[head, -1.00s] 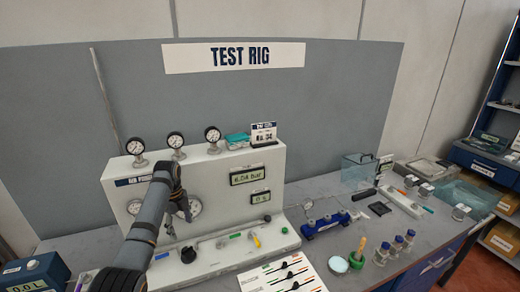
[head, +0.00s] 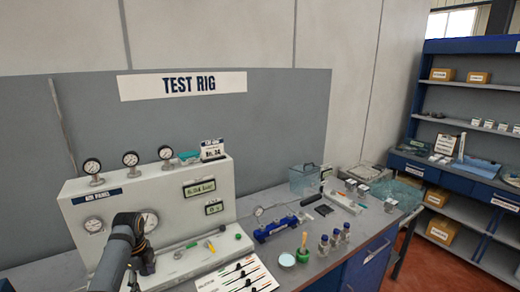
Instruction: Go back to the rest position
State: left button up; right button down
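My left arm (head: 118,255) comes up from the bottom left in the head view, in front of the test rig (head: 215,173). Nothing held shows. My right gripper and arm are not in view.
A printed sheet (head: 237,278) lies in front. Stocked shelves (head: 470,92) stand at the right.

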pick_arm(q)
jog(key=s+f+n, duration=0.1)
jog(key=s+d+f+n, duration=0.1)
jog(key=f, duration=0.1)
jog(key=s+d+f+n, duration=0.1)
jog(key=f, duration=0.1)
jog(key=shift+s, duration=0.15)
jog(key=s+d+n+t, duration=0.1)
jog(key=s+d+n, duration=0.2)
jog(key=s+n, duration=0.35)
jog(key=s+d+n+t, duration=0.1)
jog(key=s+d+n, duration=0.25)
jog(key=s, duration=0.55)
jog(key=s+d+n+t, duration=0.1)
jog(key=s+d+n, duration=0.2)
jog(key=s+n, duration=0.35)
jog(key=s+a+f+m+g+b, duration=0.1)
jog(key=s+f+b, duration=0.15)
jog(key=f, duration=1.35)
jog(key=s+a+f+b, duration=0.1)
jog(key=s+f+b, duration=0.15)
jog(key=f, duration=1.35)
jog(key=s+a+f+g+b, duration=0.1)
jog(key=s+f+b, duration=0.4)
jog(key=s+f, duration=1.3)
notch_tip(320, 180, down, 3)
jog(key=shift+a+r, duration=0.2)
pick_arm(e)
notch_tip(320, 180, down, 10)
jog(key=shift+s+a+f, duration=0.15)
